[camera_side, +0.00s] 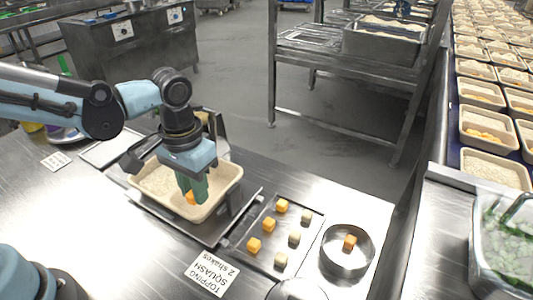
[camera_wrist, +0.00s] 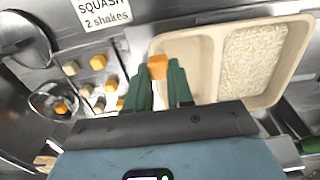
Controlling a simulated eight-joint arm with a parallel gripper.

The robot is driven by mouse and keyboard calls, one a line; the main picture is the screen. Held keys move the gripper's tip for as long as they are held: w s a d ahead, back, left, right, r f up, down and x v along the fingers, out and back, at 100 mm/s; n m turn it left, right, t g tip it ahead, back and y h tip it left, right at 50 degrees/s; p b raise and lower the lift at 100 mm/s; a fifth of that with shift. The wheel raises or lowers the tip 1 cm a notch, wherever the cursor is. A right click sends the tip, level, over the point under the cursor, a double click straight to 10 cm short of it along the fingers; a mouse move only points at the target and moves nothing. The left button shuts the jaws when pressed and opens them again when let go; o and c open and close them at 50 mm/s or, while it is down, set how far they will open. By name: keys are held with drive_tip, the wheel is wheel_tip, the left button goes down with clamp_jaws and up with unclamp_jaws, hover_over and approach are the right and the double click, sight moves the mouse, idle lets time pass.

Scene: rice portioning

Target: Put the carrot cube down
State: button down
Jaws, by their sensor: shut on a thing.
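The carrot cube (camera_wrist: 157,66) is orange and sits between the green fingertips of my gripper (camera_wrist: 160,84). My gripper is shut on it. In the side view my gripper (camera_side: 193,188) points down into the beige two-compartment tray (camera_side: 224,190), and the carrot cube (camera_side: 190,198) shows at its tips. In the wrist view the cube is over the empty compartment of the beige tray (camera_wrist: 208,72), beside the rice compartment. I cannot tell whether the cube touches the compartment floor.
A metal tray (camera_side: 265,238) holds several orange and pale cubes. A round metal dish (camera_side: 333,266) right of it holds one orange cube (camera_side: 349,242). A "SQUASH 2 shakes" card (camera_side: 211,272) lies in front. White rice (camera_wrist: 255,55) fills the other compartment.

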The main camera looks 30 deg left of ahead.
drive_tip(key=w+a+f, duration=0.2)
drive_tip(key=w+a, duration=0.1)
drive_tip(key=shift+a+f, duration=0.1)
drive_tip(key=shift+f, duration=2.25)
drive_tip(key=shift+f, duration=0.1)
drive_tip(key=c, duration=1.3)
unclamp_jaws()
wheel_tip(320, 180, up, 12)
drive_tip(key=shift+s+a+f+t, duration=0.1)
drive_tip(key=shift+s+a+t, duration=0.65)
drive_tip(key=shift+a+t, duration=0.5)
drive_tip(key=shift+s+a+f+t, duration=0.1)
drive_tip(key=shift+s+a+t, duration=0.7)
drive_tip(key=shift+a+t, duration=0.4)
drive_tip(key=shift+s+a+f+t, duration=0.1)
drive_tip(key=shift+s+a+t, duration=0.65)
drive_tip(key=shift+a+t, duration=0.5)
